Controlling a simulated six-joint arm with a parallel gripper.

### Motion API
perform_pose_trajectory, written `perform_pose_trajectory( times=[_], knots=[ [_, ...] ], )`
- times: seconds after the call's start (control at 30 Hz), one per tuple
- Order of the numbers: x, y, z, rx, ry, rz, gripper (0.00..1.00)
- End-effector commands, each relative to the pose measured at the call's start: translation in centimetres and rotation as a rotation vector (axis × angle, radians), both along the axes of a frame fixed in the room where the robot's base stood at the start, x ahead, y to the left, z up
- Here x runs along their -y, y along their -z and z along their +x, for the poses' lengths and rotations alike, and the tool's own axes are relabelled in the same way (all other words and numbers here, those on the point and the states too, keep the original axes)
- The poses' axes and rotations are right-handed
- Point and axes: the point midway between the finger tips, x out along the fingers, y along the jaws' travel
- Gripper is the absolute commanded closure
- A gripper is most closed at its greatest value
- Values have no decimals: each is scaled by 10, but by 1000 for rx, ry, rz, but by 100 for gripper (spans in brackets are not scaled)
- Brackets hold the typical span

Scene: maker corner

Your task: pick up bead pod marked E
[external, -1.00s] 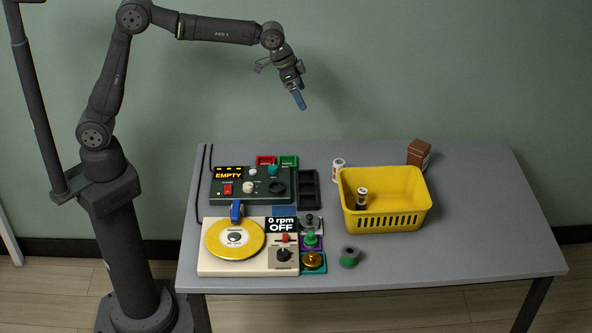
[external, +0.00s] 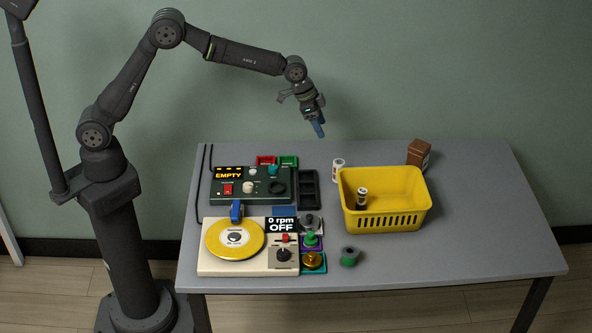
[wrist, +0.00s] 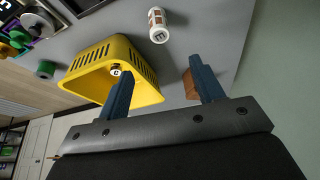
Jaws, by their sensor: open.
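My gripper (external: 320,132) is high above the table's back edge. Its blue fingers (wrist: 160,65) are apart with nothing between them.
A brown box (external: 419,153) stands behind the basket. An empty black tray (external: 309,189), a green control box (external: 249,186) and a turntable unit (external: 236,240) fill the left. A green-and-grey spool (external: 349,257) is in front. The table's right side is clear.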

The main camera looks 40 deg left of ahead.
Motion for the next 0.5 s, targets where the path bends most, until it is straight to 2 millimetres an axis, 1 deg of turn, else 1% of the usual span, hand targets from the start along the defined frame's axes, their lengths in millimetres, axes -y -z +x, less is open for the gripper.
perform_pose_trajectory(
  times=[0.03,0.17,0.5],
  knots=[
    [1,8,2,-1,5,2,39],
    [6,23,7,-1,10,1,39],
    [26,87,22,-2,10,2,39]
  ],
)
